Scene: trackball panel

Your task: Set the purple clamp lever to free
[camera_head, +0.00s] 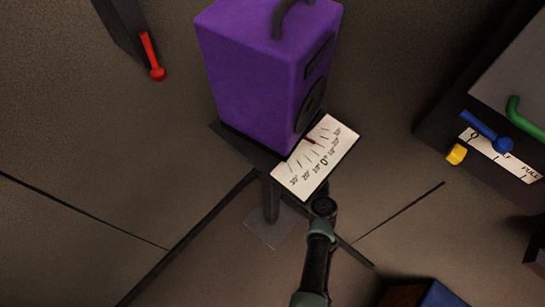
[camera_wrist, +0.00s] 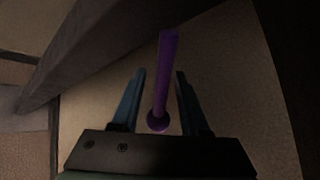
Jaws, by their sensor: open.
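The purple clamp lever (camera_wrist: 167,58) shows in the wrist view as a thin rod with a round knob at its near end. My gripper (camera_wrist: 160,72) is open, with one finger on each side of the lever. The knob lies between the fingers, close to the palm. I see a gap on both sides, and I cannot tell whether anything touches. In the head view a purple box (camera_head: 250,70) stands above a white angle scale (camera_head: 300,180) with a dark red pointer. The clamp lever and my fingertips cannot be made out there. No free marking for the lever is visible.
A red lever (camera_head: 151,55) hangs at the upper left. At the right, a panel holds a blue lever (camera_head: 487,131) over a 0-to-FULL scale, a green handle (camera_head: 522,117) and a yellow block (camera_head: 456,154). A dark beam (camera_wrist: 100,45) crosses the wrist view's upper left.

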